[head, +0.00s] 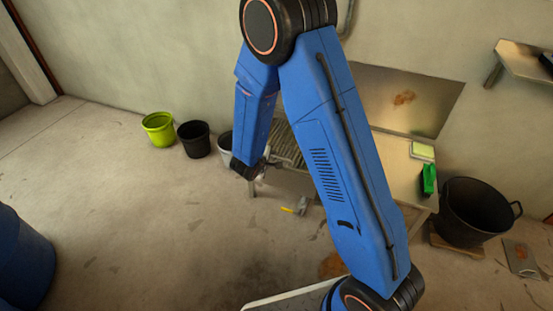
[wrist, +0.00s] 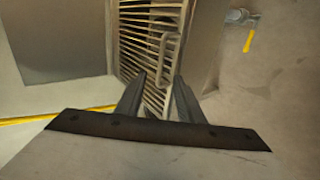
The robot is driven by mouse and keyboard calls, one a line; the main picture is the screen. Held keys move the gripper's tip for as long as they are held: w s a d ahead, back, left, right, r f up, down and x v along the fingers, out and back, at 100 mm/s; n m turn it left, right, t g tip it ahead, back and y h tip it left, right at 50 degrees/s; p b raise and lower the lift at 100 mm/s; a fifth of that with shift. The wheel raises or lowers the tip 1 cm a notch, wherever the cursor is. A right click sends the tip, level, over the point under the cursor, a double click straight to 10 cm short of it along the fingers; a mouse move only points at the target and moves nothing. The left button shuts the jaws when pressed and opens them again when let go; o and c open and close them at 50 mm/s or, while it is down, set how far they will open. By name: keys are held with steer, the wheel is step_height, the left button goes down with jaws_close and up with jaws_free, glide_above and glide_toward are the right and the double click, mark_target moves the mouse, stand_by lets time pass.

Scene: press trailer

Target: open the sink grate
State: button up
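The sink grate (wrist: 138,35) is a panel of pale metal bars, seen beyond my fingers in the wrist view. A looped bar handle (wrist: 163,58) runs along its right part. In the head view the grate (head: 284,143) is partly hidden behind my arm. My gripper (wrist: 157,84) is open, its two dark fingers apart, with the lower end of the handle showing between or just beyond them. I cannot tell whether they touch it. In the head view my gripper (head: 270,165) is small and beside the grate's near edge.
A counter (head: 395,155) with a green bottle (head: 429,180) and a sponge (head: 422,150) adjoins the grate. A yellow-handled fitting (head: 297,207) is below the sink. Buckets (head: 194,139) stand left, a black tub (head: 472,212) right.

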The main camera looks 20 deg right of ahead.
mark_target(278, 157)
steer(key=shift+d+x, duration=0.2)
steer(key=shift+x, duration=5.3)
steer(key=shift+s+f, duration=0.1)
steer(key=shift+d, duration=0.15)
jaws_close()
